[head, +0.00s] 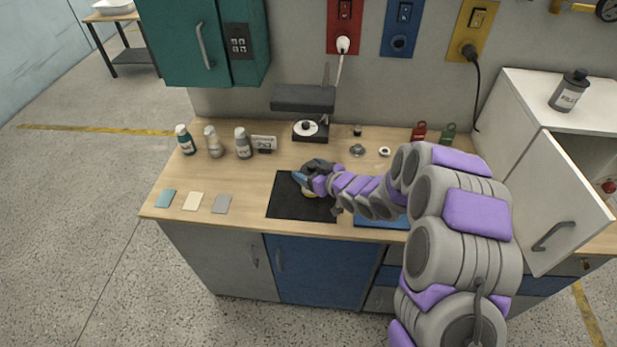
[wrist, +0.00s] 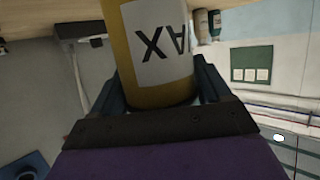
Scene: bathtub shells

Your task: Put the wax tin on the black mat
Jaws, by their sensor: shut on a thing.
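The wax tin (wrist: 157,60) is yellow with a white label and fills the top middle of the wrist view. My gripper (wrist: 160,95) is shut on it, with a dark finger on each side. In the head view my gripper (head: 308,183) is at the black mat (head: 287,199), over its upper right part. Only a small yellowish bit of the tin shows below the gripper there. I cannot tell whether the tin touches the mat. The rest of the mat is bare.
Several bottles (head: 213,142) stand at the back left of the wooden worktop. Three flat pads (head: 193,201) lie at the front left. A grinder-like machine (head: 309,130) stands behind the mat. Right of the mat lies a blue mat (head: 380,221), partly behind my arm. A white cabinet door (head: 555,205) stands open at right.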

